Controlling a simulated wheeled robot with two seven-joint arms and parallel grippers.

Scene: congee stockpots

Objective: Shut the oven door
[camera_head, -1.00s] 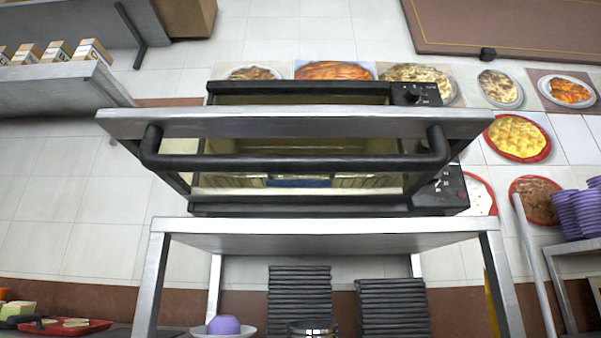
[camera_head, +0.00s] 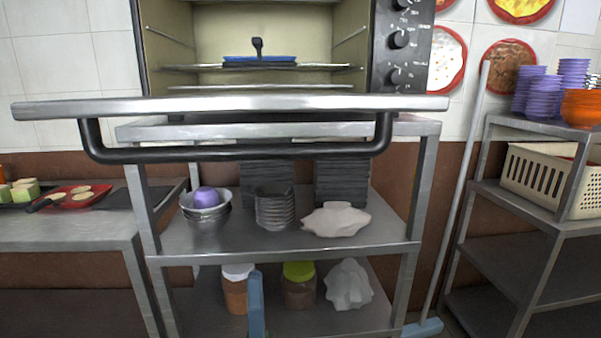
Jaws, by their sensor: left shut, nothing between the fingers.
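The oven door (camera_head: 240,106) is wide open. It hangs out level toward me, its edge a pale metal bar across the picture. Its black handle (camera_head: 240,152) runs below that edge. The oven (camera_head: 384,60) stands behind it on a metal rack, its lit cavity showing racks and a blue tray (camera_head: 262,61) with a small black handle. My left gripper (camera_head: 257,285) shows only as a narrow blue-grey tip at the bottom centre. It is shut and empty, well below the door handle and apart from it. My right gripper is not in view.
The metal rack (camera_head: 395,246) below holds bowls, dark stacked trays and jars. A counter (camera_head: 70,232) with a red tray stands at left. A shelf (camera_head: 520,205) with purple and orange bowls and a cream basket stands at right. A broom leans between.

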